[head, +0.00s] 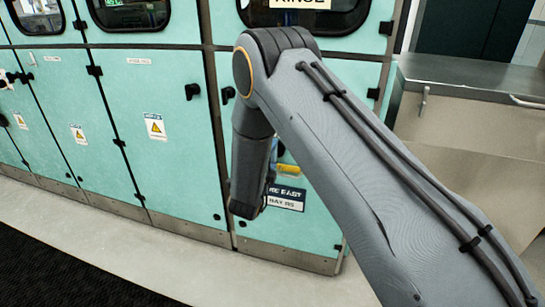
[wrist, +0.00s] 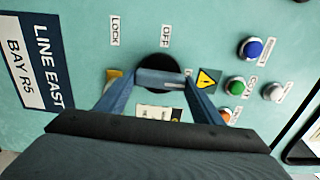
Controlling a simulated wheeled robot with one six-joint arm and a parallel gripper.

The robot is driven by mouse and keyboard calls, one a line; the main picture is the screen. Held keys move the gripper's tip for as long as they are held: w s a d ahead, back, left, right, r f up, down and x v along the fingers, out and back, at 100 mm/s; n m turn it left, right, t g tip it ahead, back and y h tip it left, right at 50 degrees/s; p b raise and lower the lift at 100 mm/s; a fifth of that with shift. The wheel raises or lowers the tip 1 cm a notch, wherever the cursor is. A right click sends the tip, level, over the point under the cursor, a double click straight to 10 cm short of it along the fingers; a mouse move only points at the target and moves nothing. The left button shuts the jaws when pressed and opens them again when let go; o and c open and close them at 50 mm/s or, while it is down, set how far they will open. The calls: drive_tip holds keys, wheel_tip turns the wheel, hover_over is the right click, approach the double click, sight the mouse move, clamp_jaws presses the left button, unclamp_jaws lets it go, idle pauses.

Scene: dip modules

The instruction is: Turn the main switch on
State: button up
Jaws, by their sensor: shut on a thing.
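The main switch is a round black knob (wrist: 157,62) with a grey bar handle across it, in the middle of the wrist view. OFF and LOCK labels stand above it and to its upper left; another label beside the right finger is mostly hidden. My gripper (wrist: 162,80) is shut on the handle, one blue-grey finger at each end of the bar. The bar lies roughly level in this turned picture; which position it points at I cannot tell. In the head view my own arm hides the switch and the gripper.
A blue button (wrist: 250,48), a green button (wrist: 235,86) and a white button (wrist: 273,91) sit right of the switch, near a yellow warning triangle (wrist: 208,80). A LINE EAST BAY R5 plate (wrist: 38,62) is at left. Teal cabinets (head: 165,85) line the floor.

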idle(0.3)
drive_tip(key=o, duration=1)
drive_tip(key=shift+o, duration=0.2)
drive_tip(key=shift+s, duration=0.1)
drive_tip(key=v, duration=0.7)
drive_tip(key=shift+s, duration=0.3)
drive_tip(key=shift+a, duration=0.1)
